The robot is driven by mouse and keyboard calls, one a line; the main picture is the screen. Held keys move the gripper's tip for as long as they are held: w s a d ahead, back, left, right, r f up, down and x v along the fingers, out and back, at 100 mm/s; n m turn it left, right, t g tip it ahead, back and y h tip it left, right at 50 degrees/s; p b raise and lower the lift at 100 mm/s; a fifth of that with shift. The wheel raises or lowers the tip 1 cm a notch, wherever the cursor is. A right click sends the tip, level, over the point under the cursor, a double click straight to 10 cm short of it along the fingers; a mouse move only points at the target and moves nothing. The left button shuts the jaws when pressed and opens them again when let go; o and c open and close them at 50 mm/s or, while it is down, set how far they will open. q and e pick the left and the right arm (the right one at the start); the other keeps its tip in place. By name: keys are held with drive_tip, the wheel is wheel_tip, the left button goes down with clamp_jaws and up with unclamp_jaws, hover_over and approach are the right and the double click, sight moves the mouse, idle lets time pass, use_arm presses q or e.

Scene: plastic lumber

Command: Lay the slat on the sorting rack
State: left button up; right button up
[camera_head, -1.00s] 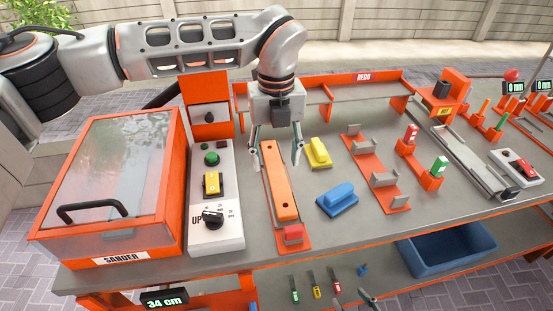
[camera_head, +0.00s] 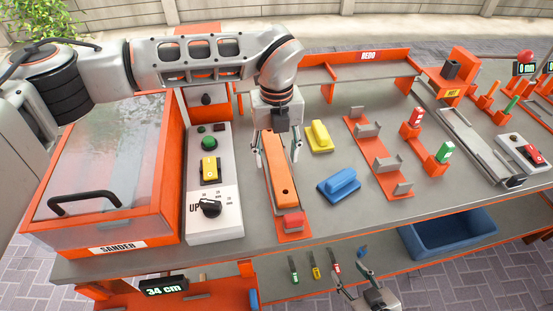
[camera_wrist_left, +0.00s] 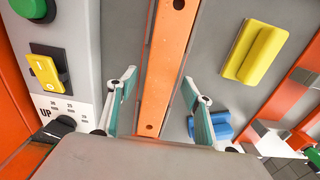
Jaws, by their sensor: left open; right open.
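In the left wrist view the slat (camera_wrist_left: 165,70) runs between the open fingers (camera_wrist_left: 160,95), with visible gaps. An orange rack with grey brackets (camera_head: 378,158) stands empty to the right; I cannot tell whether this is the sorting rack. My right gripper (camera_head: 358,277) is open and empty below the bench front.
The sander (camera_head: 105,165) and a control panel (camera_head: 215,222) stand left of the slat. A yellow block (camera_head: 320,137) and a blue block (camera_head: 339,185) lie to its right. An orange REDO tray (camera_head: 350,62) is behind; a blue bin (camera_head: 450,238) sits below.

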use_arm(q)
drive_tip(key=c, duration=1.3)
drive_tip(key=shift+c, duration=0.2)
drive_tip(key=shift+r, duration=0.15)
